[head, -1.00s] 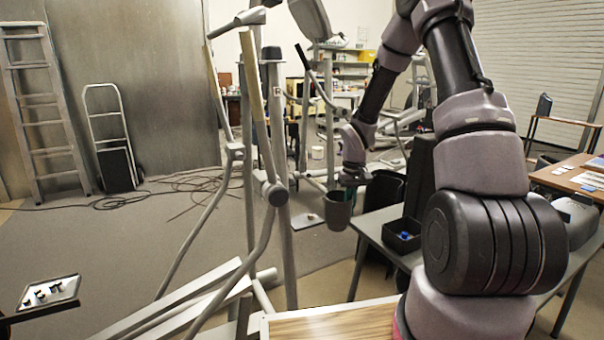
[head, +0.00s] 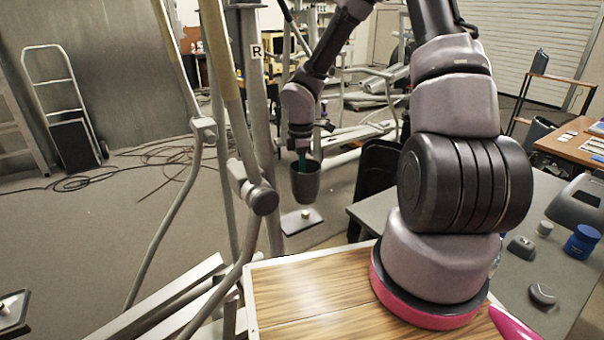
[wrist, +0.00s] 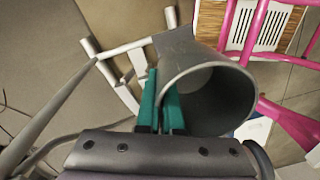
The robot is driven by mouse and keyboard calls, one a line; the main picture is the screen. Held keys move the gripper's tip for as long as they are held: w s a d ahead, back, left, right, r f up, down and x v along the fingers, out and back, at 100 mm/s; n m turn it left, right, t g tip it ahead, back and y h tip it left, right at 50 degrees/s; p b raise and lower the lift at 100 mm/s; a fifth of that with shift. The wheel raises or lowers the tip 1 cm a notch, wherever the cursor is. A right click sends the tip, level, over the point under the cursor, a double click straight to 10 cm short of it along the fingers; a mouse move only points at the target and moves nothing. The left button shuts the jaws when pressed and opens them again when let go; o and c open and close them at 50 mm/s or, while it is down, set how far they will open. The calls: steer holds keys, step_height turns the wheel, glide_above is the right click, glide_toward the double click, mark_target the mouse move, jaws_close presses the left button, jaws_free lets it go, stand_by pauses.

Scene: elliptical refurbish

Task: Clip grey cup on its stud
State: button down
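The grey cup (head: 306,184) hangs about upright below my gripper (head: 303,153) in the head view, just right of the elliptical's grey post (head: 258,110). In the wrist view my gripper's green fingers (wrist: 161,105) are shut on the wall of the cup (wrist: 205,85), at the left side of its rim. The cup's mouth faces the wrist camera and it looks empty. The cup appears clear of the post, though the gap is hard to judge. I cannot make out the cup's stud with certainty.
A small flat plate with a pale knob (head: 302,221) lies below the cup in the head view. The elliptical's arm and round joint (head: 263,200) are at its left. A grey table (head: 560,265) with a blue jar (head: 582,242) is at right. Floor at left is mostly open.

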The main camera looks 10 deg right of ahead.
steer(key=shift+f, duration=2.2)
steer(key=shift+f, duration=1.2)
stand_by(0.5)
steer(key=c, duration=1)
jaws_free()
step_height(320, 180, up, 11)
steer(key=shift+w+f, duration=0.1)
steer(key=shift+w, duration=0.05)
